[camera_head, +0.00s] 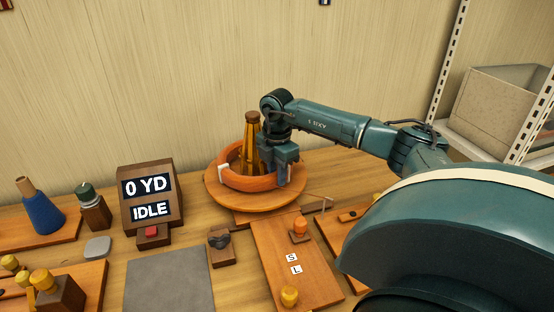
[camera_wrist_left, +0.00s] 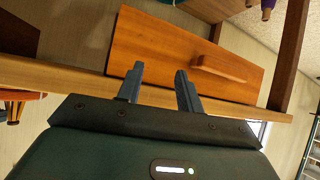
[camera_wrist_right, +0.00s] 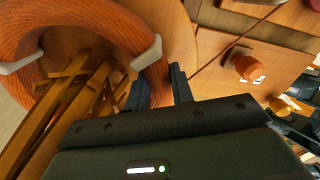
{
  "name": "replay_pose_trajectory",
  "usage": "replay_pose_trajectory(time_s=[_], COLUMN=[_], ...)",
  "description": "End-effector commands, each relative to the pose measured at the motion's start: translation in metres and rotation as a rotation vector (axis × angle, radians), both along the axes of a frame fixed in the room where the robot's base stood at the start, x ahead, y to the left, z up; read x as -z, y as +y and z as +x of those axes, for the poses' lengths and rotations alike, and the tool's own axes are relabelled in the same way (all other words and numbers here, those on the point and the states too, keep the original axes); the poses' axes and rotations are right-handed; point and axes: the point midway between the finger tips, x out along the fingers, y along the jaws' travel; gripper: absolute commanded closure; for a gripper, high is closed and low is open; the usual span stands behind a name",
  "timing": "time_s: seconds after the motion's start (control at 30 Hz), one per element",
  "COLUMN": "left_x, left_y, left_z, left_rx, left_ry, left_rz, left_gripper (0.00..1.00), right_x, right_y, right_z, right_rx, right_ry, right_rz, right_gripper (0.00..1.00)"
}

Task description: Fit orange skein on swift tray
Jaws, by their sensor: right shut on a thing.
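The orange skein (camera_head: 248,184) is a thick ring with white ties. It sits around the wooden swift (camera_head: 250,140) over the round swift tray (camera_head: 262,207); whether it rests fully on the tray is hard to tell. My right gripper (camera_head: 287,172) is at the ring's right side. In the right wrist view, the skein (camera_wrist_right: 112,18) runs down between the fingers of my right gripper (camera_wrist_right: 160,88), which is shut on it. The swift's crossed slats (camera_wrist_right: 75,95) stand inside the ring. My left gripper (camera_wrist_left: 160,85) shows only in its wrist view, with fingers apart and nothing between them.
A display box (camera_head: 150,195) reading "0 YD IDLE" stands left of the tray. A board marked S and L (camera_head: 290,262) with knobs lies in front. A blue cone (camera_head: 42,213) is at far left, a grey mat (camera_head: 168,284) at the front, and shelving with a bin (camera_head: 500,100) at right.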

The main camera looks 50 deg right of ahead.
Motion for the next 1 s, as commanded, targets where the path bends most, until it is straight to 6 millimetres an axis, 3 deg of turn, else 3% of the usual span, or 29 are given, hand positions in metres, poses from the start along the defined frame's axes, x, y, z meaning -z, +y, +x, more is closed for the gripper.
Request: replay_pose_trajectory(time_s=[0.03,0.7,0.73,1.0], left_x=[0.0213,0.024,0.0239,0.0238], left_y=[0.0007,-0.0015,-0.0016,-0.0019], left_z=[-0.0175,-0.0179,-0.0178,-0.0178], left_rx=[0.011,0.011,0.011,0.01], left_ry=[0.061,0.062,0.062,0.063], left_rz=[0.019,0.011,0.01,0.009], left_gripper=[0.64,0.64,0.64,0.64], right_x=[0.0029,0.0104,0.0105,0.0096], right_y=[0.0,0.0004,0.0004,0.0001], right_z=[0.0002,-0.0004,-0.0004,-0.0003], right_rx=[0.0,0.0,-0.001,0.0], right_ry=[-0.001,0.002,0.002,0.001], right_rz=[0.0,0.0,0.0,0.0], right_gripper=[1.0,1.0,0.76,0.54])
